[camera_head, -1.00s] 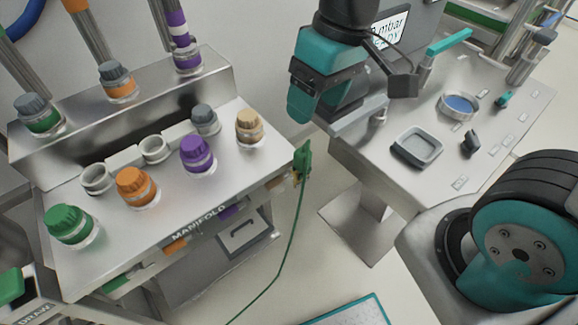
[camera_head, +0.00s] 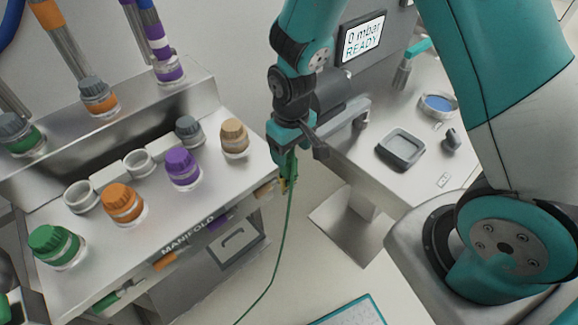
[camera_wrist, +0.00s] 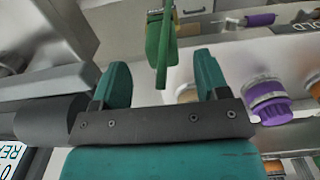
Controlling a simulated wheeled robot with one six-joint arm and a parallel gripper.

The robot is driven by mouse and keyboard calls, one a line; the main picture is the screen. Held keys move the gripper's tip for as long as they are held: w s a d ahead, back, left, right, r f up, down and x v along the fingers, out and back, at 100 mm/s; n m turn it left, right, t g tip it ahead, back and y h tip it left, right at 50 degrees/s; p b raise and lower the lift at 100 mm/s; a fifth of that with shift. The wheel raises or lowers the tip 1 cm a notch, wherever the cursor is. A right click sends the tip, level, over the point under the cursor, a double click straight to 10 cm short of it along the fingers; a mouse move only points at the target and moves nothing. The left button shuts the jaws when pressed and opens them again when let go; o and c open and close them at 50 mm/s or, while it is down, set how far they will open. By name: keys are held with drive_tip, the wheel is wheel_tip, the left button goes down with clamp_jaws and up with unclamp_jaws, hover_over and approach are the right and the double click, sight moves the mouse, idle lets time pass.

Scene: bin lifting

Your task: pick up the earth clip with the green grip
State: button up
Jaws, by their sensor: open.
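The earth clip with the green grip (camera_head: 284,171) hangs at the right end of the manifold bench, with a green cable running down from it to the floor. My gripper (camera_head: 294,143) is right above the clip in the head view and covers part of it. In the wrist view the clip (camera_wrist: 161,45) stands between and just beyond the fingertips of my gripper (camera_wrist: 161,75). The teal fingers are spread apart, with a gap on each side of the clip. The jaws are open and empty.
The manifold bench (camera_head: 150,235) carries orange, purple, green and tan capped fittings close to the left of my gripper. A steel table (camera_head: 375,178) with a grey tray (camera_head: 401,149) and a display reading 0 mbar READY (camera_head: 362,38) stands to the right. Open floor lies between them.

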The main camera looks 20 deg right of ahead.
sight(289, 158)
drive_tip(key=shift+w+a+f+p, duration=0.15)
drive_tip(key=shift+f+p, duration=0.3)
drive_tip(key=shift+f, duration=0.95)
drive_tip(key=shift+w+a+f+p, duration=0.15)
drive_tip(key=shift+f+p, duration=0.25)
drive_tip(key=shift+f, duration=1)
drive_tip(key=shift+d, duration=0.1)
drive_tip(key=c, duration=1.2)
